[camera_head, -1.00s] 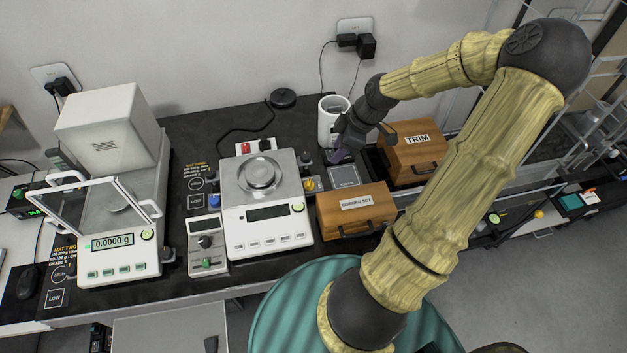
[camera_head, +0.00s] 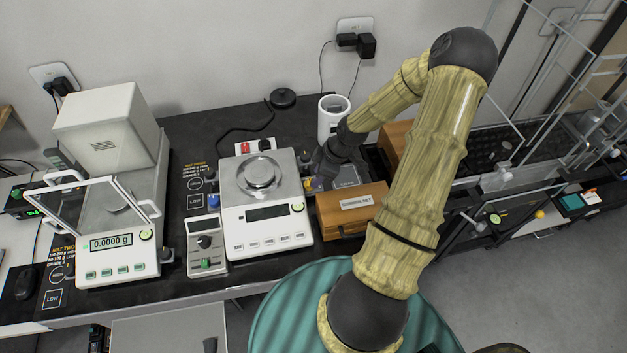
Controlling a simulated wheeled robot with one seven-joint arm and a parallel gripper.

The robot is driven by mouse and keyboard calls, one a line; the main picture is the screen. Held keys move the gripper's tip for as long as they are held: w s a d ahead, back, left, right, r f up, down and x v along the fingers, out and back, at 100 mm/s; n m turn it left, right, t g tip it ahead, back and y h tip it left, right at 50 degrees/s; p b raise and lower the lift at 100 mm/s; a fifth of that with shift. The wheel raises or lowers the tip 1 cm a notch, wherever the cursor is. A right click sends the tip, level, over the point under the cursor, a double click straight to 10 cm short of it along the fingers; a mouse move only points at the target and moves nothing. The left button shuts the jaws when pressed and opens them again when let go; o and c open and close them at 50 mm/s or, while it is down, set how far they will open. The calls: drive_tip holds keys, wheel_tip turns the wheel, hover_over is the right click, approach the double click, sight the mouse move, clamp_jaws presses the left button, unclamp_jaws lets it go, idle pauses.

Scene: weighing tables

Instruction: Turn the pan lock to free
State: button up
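The middle balance (camera_head: 266,218) is white, with a bare round steel pan (camera_head: 257,175) and a dark, blank display. A small yellow knob (camera_head: 308,185) stands close to its right side. It may be the pan lock, but I can read no label on it. My gripper (camera_head: 317,178) reaches down from the right beside this knob and partly covers it. I cannot tell whether they touch, or how far the fingers are apart.
A left balance (camera_head: 118,257) with a raised glass shield reads 0.0000 g. A wooden box (camera_head: 352,222) stands just right of my gripper, and another wooden box (camera_head: 394,142) lies behind my arm. A white cup (camera_head: 331,112) stands behind my gripper.

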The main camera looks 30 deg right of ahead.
sight(309, 184)
drive_tip(key=x, duration=0.4)
drive_tip(key=c, duration=0.7)
drive_tip(key=shift+s+m+b, duration=0.1)
drive_tip(key=shift+m+b, duration=0.3)
drive_tip(key=shift+m, duration=0.2)
drive_tip(key=shift+t, duration=0.3)
drive_tip(key=o, duration=0.7)
drive_tip(key=shift+h, duration=0.3)
